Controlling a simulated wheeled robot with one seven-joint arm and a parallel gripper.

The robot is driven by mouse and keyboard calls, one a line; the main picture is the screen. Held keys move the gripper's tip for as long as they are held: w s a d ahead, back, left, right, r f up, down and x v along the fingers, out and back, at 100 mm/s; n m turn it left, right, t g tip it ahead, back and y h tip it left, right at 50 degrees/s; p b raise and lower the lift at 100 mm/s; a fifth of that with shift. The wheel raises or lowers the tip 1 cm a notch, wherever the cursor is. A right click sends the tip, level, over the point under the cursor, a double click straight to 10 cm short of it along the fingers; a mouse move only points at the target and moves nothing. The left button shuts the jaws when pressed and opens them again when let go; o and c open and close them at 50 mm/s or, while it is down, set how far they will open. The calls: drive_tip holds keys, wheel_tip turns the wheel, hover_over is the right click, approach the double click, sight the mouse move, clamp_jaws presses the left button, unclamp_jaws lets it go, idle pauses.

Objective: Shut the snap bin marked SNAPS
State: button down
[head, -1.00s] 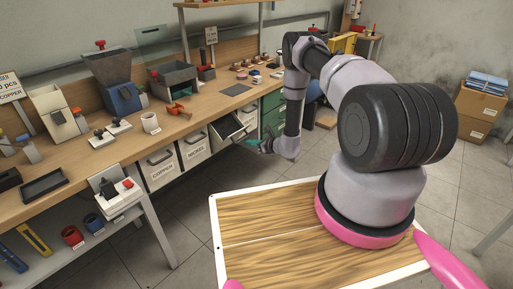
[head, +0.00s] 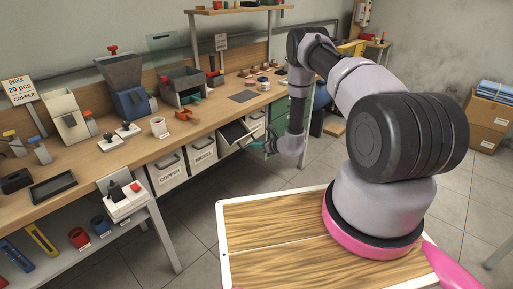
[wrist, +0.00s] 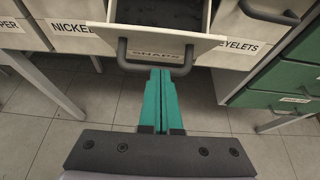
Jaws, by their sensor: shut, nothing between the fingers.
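The snap bin (wrist: 132,35) is a white tilt-out bin under the bench, marked SNAPS on its front, with a dark handle (wrist: 155,66). It stands open in the wrist view, with dark contents showing inside. In the head view the open bin (head: 236,133) leans out between the NICKEL bin and the bin to its right. My gripper (wrist: 161,72) has green fingers, shut and empty, with the tips at the bin's handle. I cannot tell whether they touch it. In the head view my gripper (head: 262,146) is small, just in front of the bin.
The COPPER bin (head: 168,176) and NICKEL bin (head: 203,152) stand closed to the left. The EYELETS bin (wrist: 238,54) and green drawers (wrist: 283,80) are to the right. The bench (head: 95,165) is above, with hoppers and cups. The tiled floor (head: 195,220) in front is clear.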

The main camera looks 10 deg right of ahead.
drive_tip(key=shift+g+h, duration=0.6)
drive_tip(key=shift+g, duration=0.2)
drive_tip(key=w+a+r, duration=0.1)
drive_tip(key=w+r, duration=0.1)
drive_tip(key=w+a+r, duration=0.3)
drive_tip(key=w+r, duration=0.1)
drive_tip(key=shift+a, duration=0.25)
drive_tip(key=shift+w+a+r, duration=0.4)
drive_tip(key=shift+w+a, duration=0.15)
drive_tip(key=shift+w, duration=0.25)
drive_tip(key=shift+d, duration=0.1)
